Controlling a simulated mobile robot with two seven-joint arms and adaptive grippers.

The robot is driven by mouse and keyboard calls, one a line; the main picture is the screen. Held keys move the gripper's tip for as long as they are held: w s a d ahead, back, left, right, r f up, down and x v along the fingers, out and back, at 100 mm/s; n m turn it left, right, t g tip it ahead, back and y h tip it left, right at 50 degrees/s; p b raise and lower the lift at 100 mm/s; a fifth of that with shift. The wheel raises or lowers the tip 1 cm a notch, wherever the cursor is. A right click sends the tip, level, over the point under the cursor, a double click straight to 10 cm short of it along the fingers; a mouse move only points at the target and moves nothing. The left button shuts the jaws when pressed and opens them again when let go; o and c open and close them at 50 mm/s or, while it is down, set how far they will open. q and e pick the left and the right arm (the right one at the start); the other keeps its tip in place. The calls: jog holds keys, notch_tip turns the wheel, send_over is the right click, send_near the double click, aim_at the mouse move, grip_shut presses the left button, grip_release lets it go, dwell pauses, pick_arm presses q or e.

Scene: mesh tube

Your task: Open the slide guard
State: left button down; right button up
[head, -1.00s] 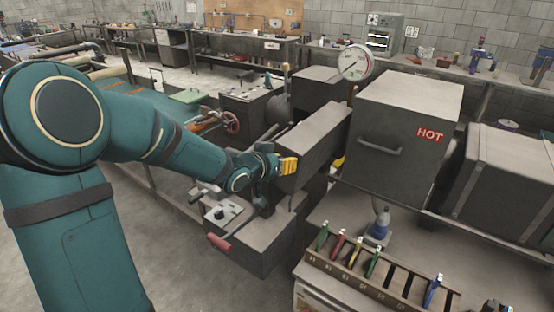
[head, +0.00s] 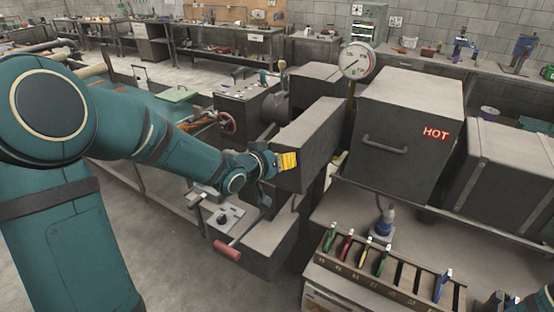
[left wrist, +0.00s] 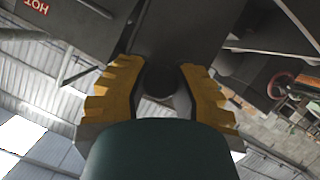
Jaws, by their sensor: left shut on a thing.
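The slide guard appears to be the long dark box with a pale grey top (head: 312,130), running from the machine's near end back toward the gauge. My left gripper (head: 283,161) is at its near left end, with yellow finger pads beside the guard's end face. In the left wrist view, the yellow fingers of my left gripper (left wrist: 160,88) stand on either side of a dark rounded grip (left wrist: 162,80) and are shut on it. How the grip joins the guard is hidden in the head view. My right gripper does not clearly show.
A cabinet marked HOT (head: 410,110) stands to the guard's right, with a round gauge (head: 357,62) at its back left corner. A red-handled lever (head: 228,250) sticks out below. A slotted rack of coloured tools (head: 390,270) lies front right. Open floor (head: 170,250) is front left.

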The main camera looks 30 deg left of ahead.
pick_arm(q)
jog(key=shift+w+d+r, duration=0.1)
jog(key=shift+r, duration=0.2)
jog(key=c, duration=0.8)
grip_release()
jog(key=shift+o, duration=0.5)
jog(key=shift+f, duration=0.15)
jog(key=v, duration=1.2)
jog(key=shift+d, duration=0.1)
